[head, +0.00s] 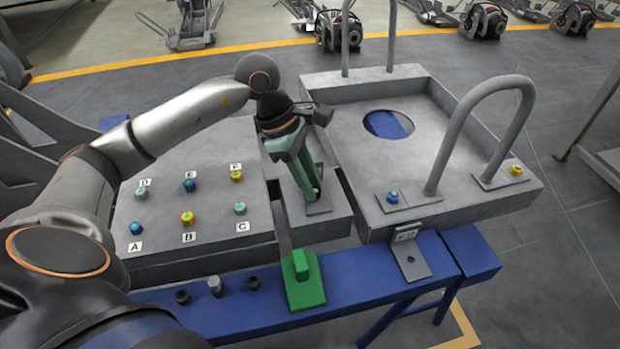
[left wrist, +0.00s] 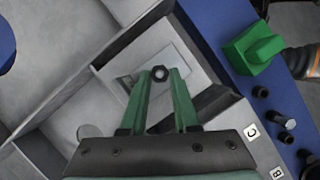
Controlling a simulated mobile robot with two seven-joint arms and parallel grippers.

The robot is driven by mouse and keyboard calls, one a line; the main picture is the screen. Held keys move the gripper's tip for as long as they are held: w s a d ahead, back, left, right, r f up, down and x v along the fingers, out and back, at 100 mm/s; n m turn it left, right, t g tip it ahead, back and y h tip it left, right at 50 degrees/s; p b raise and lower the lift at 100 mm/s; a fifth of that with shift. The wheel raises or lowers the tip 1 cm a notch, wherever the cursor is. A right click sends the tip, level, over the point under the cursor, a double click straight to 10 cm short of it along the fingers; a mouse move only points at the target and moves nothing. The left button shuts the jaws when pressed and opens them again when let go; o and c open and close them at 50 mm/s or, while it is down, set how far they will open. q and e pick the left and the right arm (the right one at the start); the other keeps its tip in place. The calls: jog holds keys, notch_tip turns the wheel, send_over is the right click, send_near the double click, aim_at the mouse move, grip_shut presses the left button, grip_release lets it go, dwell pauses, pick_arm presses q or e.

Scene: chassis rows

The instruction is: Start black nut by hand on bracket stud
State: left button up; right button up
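My left gripper (head: 314,193) has green fingers and points down over a grey bracket plate (head: 320,208) beside the panel with lettered studs. I cannot tell whether the nut touches a stud, as the nut and fingers cover that spot. My right gripper is in neither view.
A lettered panel (head: 160,240) with coloured nuts stands left. A grey tray (head: 345,110) with tall handles (head: 445,150) stands right. On the blue bench (head: 350,300) are a green block (head: 302,285), dark pieces (head: 182,297) and a silver piece (head: 215,287).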

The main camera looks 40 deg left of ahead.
pick_arm(q)
jog(key=o, duration=0.5)
jog(key=p+v, duration=0.3)
jog(key=v, duration=0.9)
jog(key=shift+r, duration=0.2)
jog(key=shift+s+a, duration=0.1)
jog(key=shift+s, duration=0.05)
